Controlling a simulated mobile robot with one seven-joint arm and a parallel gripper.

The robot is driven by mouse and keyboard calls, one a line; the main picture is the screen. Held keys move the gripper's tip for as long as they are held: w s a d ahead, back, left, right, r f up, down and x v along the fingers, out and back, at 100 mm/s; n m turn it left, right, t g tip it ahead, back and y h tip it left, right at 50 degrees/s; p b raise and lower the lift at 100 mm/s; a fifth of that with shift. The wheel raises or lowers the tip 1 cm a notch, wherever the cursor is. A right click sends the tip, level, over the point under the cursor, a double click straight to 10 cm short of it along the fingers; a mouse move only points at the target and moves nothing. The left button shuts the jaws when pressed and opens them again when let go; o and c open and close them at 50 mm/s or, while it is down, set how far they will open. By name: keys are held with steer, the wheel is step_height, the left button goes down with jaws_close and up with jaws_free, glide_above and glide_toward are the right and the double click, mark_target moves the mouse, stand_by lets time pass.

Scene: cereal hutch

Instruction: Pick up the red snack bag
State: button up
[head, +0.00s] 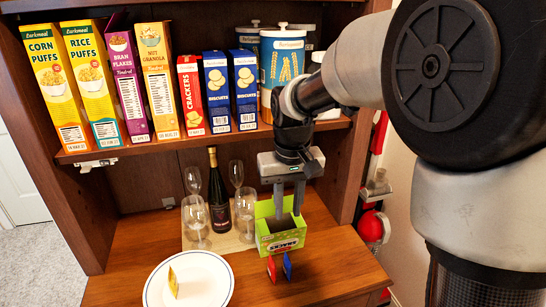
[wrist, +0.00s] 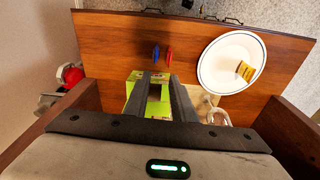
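The red snack bag (head: 271,268) stands upright on the wooden counter in front of the green snacks box, just left of a blue bag (head: 287,265). In the wrist view the red bag (wrist: 169,53) is right of the blue bag (wrist: 156,52), beyond my fingertips. My gripper (head: 288,212) points down over the open green snacks box (head: 282,241), behind the red bag and apart from it. Its two fingers are spread with nothing between them. Whether the fingertips dip inside the box I cannot tell.
A white plate (head: 212,283) with a yellow bag (head: 173,282) lies to the left. Wine glasses (head: 245,208) and a dark bottle (head: 219,195) stand on a board behind. A shelf (head: 230,141) of cereal boxes hangs above. The counter right of the bags is clear.

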steer(key=g, duration=0.1)
glide_above(272, 259)
step_height(272, 259, down, 8)
steer(key=f, duration=0.1)
steer(key=shift+n, duration=0.3)
steer(key=f, duration=0.3)
steer(key=f+b, duration=0.1)
steer(key=f, duration=0.3)
steer(key=f+b, duration=0.1)
steer(key=f, duration=0.3)
steer(key=shift+w+a+f, duration=0.1)
steer(key=shift+w, duration=0.2)
steer(key=f, duration=0.3)
steer(key=f+b, duration=0.1)
steer(key=shift+s+f, duration=0.25)
steer(key=shift+s, duration=0.05)
steer(key=shift+f, duration=0.5)
jaws_close()
